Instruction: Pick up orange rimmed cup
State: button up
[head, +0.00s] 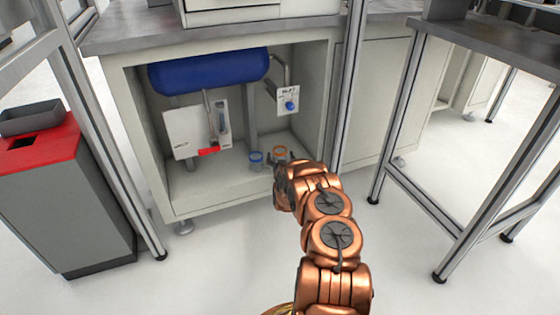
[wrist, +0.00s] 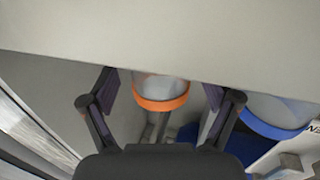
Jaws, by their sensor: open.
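The orange rimmed cup (head: 279,151) stands on the floor of the open cabinet in the head view, partly hidden by my arm. In the wrist view, the cup (wrist: 160,92) shows its orange rim between the fingers of my gripper (wrist: 160,88). The fingers are open, one on each side of the cup, with a gap on both sides. I cannot tell how deep they reach around it. In the head view my gripper (head: 284,168) is at the cabinet's front opening, mostly hidden by my wrist.
A blue rimmed cup (head: 256,157) stands just left of the orange one; it also shows at right in the wrist view (wrist: 272,122). A blue tank (head: 208,72), a white panel (head: 190,132) and a valve plate (head: 290,101) are inside the cabinet (head: 160,206). A red-topped bin (head: 62,190) stands left.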

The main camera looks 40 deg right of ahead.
jog(key=shift+w+d+f, duration=0.2)
jog(key=shift+w+d, duration=0.1)
jog(key=shift+w, duration=0.05)
jog(key=shift+w+d+r, duration=0.2)
jog(key=shift+w, duration=0.1)
jog(key=c, duration=1.2)
jog(key=shift+r, duration=0.1)
